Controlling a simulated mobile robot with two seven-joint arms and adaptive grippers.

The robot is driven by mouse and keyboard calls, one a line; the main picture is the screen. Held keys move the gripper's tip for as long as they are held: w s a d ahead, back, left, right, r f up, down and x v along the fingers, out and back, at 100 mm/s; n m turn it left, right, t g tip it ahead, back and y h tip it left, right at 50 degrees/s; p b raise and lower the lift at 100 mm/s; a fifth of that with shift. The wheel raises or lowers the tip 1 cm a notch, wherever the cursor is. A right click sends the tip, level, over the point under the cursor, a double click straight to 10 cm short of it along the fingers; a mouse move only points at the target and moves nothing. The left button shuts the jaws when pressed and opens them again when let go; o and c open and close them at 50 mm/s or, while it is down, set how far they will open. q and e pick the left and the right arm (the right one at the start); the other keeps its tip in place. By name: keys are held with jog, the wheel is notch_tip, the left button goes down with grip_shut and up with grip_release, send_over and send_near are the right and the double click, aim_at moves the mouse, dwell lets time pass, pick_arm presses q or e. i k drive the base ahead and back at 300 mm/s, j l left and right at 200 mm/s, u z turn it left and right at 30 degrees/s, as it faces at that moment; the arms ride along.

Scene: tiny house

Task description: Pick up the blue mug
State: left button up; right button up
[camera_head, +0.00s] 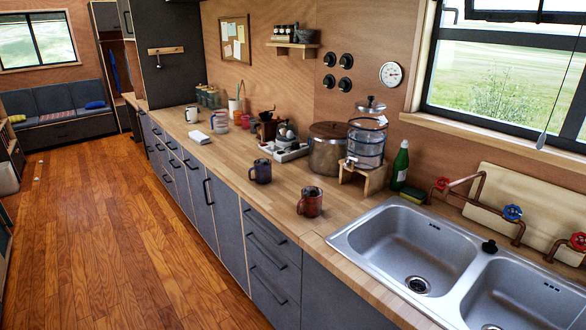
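A dark blue mug (261,171) stands upright on the wooden counter (232,178), near its front edge. Its handle points to the left. A red-brown mug (311,202) stands on the same counter, nearer to me and to the right of the blue mug, also with its handle to the left. Neither of my grippers shows in the head view, and nothing is seen touching the blue mug.
Behind the mugs stand a large lidded pot (328,152), a glass dispenser (367,138) on a wooden stand and a green bottle (400,166). A double sink (410,243) is at the lower right. The wooden floor (105,235) along the cabinets is clear.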

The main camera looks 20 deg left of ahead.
aim_at(262, 167)
jog(key=i+j+z, duration=0.15)
jog(key=j, duration=0.15)
jog(key=i+j+z, duration=0.1)
jog(key=j, duration=0.25)
jog(key=i+j+z, duration=0.15)
jog(key=j, duration=0.2)
jog(key=i+j, duration=0.15)
jog(key=j, duration=0.2)
jog(key=i+j+z, duration=0.1)
jog(key=j, duration=0.25)
jog(key=i+j, duration=0.1)
jog(key=j, duration=0.25)
